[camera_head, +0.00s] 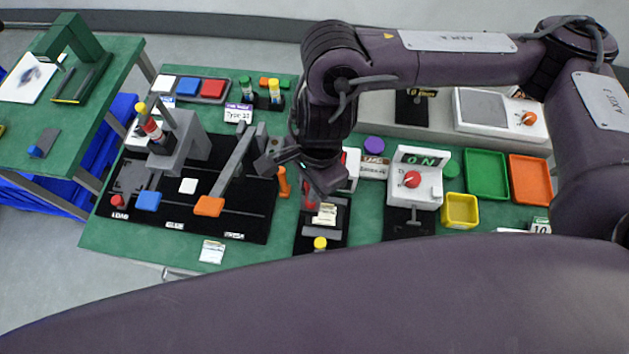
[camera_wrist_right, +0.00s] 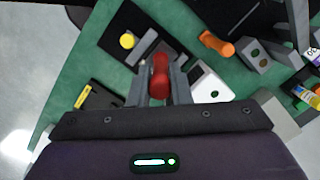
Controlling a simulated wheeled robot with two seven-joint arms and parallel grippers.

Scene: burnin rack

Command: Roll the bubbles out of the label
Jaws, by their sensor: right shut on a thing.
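My right gripper (camera_head: 308,178) hangs over a black station pad (camera_head: 306,243) near the front of the green table. In the right wrist view its fingers (camera_wrist_right: 161,88) are shut on a red rounded piece (camera_wrist_right: 160,74), which looks like the roller's handle. A red part (camera_head: 309,196) shows just below the gripper in the head view. A small cream label (camera_head: 327,212) lies on the pad right beside it. Bubbles are too small to see, and I cannot tell whether the roller touches the label. My left gripper is not in view.
An orange upright piece (camera_head: 283,182) is close on the left, a white box with a red knob (camera_head: 412,180) on the right. Green (camera_head: 487,152) and orange trays lie further right.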

